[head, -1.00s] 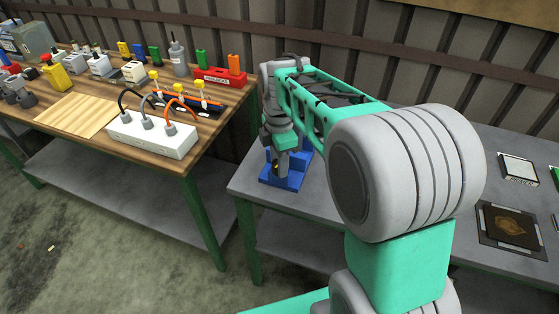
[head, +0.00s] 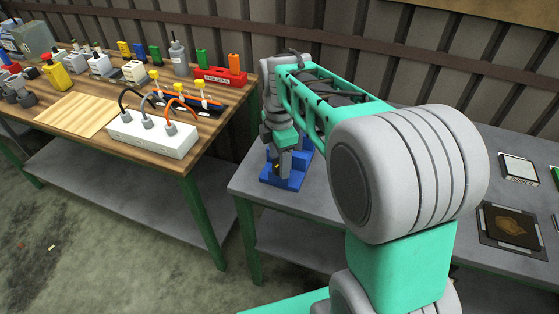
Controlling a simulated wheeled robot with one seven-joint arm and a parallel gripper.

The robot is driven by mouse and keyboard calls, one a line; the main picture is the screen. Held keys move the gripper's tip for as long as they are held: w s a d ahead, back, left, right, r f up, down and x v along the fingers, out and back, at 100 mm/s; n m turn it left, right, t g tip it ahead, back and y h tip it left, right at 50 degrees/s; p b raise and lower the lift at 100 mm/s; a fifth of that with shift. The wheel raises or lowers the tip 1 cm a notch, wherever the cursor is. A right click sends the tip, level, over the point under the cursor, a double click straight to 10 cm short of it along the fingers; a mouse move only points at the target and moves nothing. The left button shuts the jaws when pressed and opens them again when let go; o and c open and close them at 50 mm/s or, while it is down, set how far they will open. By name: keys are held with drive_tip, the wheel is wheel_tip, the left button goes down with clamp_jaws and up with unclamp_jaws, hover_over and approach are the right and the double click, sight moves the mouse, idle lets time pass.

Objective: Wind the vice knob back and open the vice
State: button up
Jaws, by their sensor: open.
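The blue vice (head: 292,181) stands near the left end of the grey table, partly hidden behind my gripper and arm. My gripper (head: 279,170) points down at the vice's near side, in front of its blue body. It is open. A small brownish spot shows between the fingers and may be the vice knob, but it is too small to be sure. I cannot tell whether the fingers touch it, nor how far apart the vice jaws are.
A wooden workbench on the left carries a white power strip (head: 152,136), a red holder (head: 219,76) and several bottles and tools. A gap separates it from the grey table (head: 245,182). On the right lie a dark framed plate (head: 512,226) and a small white panel (head: 519,168).

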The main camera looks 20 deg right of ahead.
wheel_tip(320, 180, up, 7)
drive_tip(key=shift+r, duration=0.1)
idle(0.3)
